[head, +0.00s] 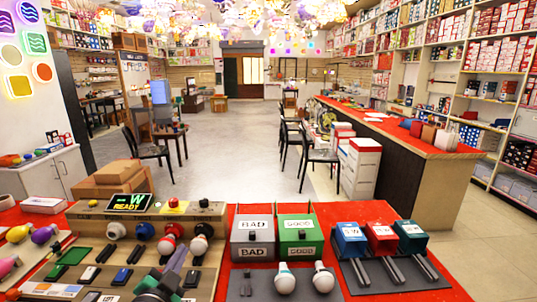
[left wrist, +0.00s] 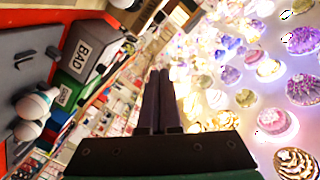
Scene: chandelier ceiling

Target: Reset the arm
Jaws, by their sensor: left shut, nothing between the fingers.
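My left gripper (head: 176,260) is at the bottom of the head view, over the wooden test board (head: 60,232). In the left wrist view its two dark fingers (left wrist: 159,98) lie side by side, shut, with nothing between them. That view is turned sideways and faces the hanging lights. My right gripper is in neither view.
A grey BAD box (head: 253,252) and a green GOOD box (head: 299,250) stand right of the board. Two white bulbs (head: 285,280) (head: 323,278) stand in front of them. Blue, red and dark boxes (head: 382,236) are further right. Several bulbs sit on the board.

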